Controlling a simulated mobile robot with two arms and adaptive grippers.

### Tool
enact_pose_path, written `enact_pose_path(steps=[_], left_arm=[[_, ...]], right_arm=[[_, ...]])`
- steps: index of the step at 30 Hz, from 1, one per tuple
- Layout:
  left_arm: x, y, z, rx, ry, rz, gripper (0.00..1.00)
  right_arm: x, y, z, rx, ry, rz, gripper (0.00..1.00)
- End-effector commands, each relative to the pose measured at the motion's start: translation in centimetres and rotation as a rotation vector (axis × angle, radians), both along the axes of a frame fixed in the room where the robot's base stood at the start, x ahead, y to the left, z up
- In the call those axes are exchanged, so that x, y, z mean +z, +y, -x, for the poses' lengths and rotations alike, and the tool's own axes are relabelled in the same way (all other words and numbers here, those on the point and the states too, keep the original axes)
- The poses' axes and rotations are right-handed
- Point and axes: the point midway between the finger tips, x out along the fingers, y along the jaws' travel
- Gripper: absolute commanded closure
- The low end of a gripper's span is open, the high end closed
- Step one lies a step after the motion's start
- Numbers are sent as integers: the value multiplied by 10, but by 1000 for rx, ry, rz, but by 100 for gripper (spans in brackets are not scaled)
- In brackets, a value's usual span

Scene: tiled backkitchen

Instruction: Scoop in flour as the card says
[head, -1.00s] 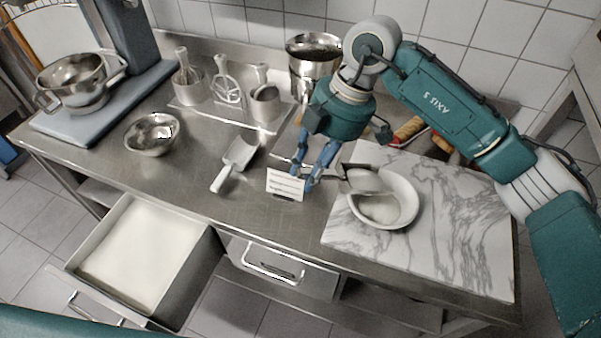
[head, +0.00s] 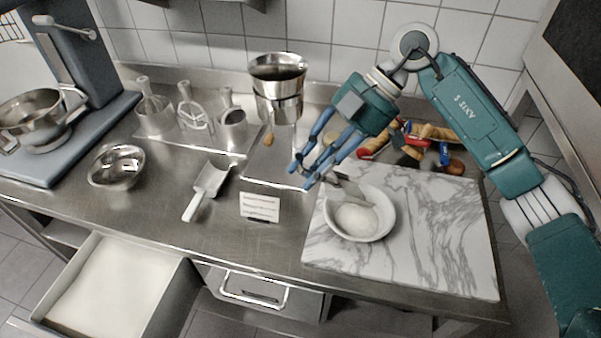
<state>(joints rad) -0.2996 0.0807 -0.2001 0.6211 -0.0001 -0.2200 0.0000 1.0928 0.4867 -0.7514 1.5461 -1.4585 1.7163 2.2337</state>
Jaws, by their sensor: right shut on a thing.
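A white bowl (head: 390,222) stands on the marble board, with a mound of flour (head: 355,218) in it. My right gripper (head: 308,180) is at the bowl's back left, its blue fingers shut on a metal scoop (head: 346,184). The scoop is tilted over the bowl's back left rim; its inside is hard to see. A small white card (head: 260,206) stands on the steel counter left of the bowl, its print too small to read. An open drawer (head: 172,290) at the front left is full of flour (head: 105,285). My left gripper is not in view.
Another scoop (head: 207,186) lies on the counter (head: 150,215) left of the card. A steel bowl (head: 116,166), a tool rack, a mixer and a tall metal container (head: 278,88) stand behind and left. Packaged goods lie behind the marble board (head: 440,240), whose right part is clear.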

Motion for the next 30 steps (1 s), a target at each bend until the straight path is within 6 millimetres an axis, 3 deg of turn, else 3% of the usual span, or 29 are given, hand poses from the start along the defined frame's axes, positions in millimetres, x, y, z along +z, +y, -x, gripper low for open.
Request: enact_pose_path(steps=[30], left_arm=[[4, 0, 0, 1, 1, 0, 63]], right_arm=[[30, -63, -19, -4, 101, -339, 100]])
